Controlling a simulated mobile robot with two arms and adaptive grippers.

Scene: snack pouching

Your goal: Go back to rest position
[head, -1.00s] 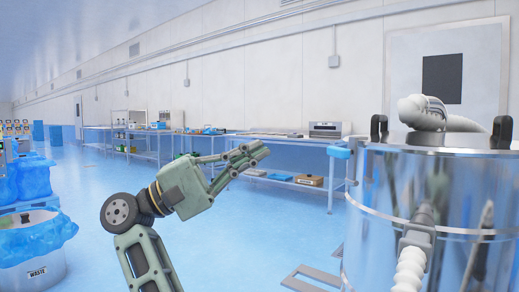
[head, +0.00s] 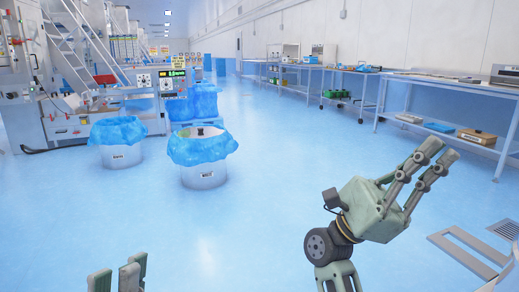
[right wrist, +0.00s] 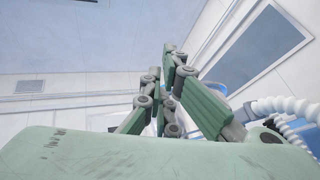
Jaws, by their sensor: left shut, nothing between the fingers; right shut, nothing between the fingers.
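My right gripper (head: 432,160) is raised at the right of the head view, over the open floor. Its green-grey fingers point up and to the right and are shut with nothing between them. The right wrist view shows the same fingers (right wrist: 168,85) pointing up toward the wall and ceiling. My left gripper (head: 118,278) shows only by its finger ends at the bottom left edge of the head view. It is shut and empty, and the rest of that arm is out of the picture.
Two bins with blue liners (head: 118,158) (head: 204,177) stand on the floor to the left, before a machine with a ladder (head: 85,40). A long bench (head: 390,77) runs along the right wall. A frame (head: 470,260) lies at the lower right. The middle floor is clear.

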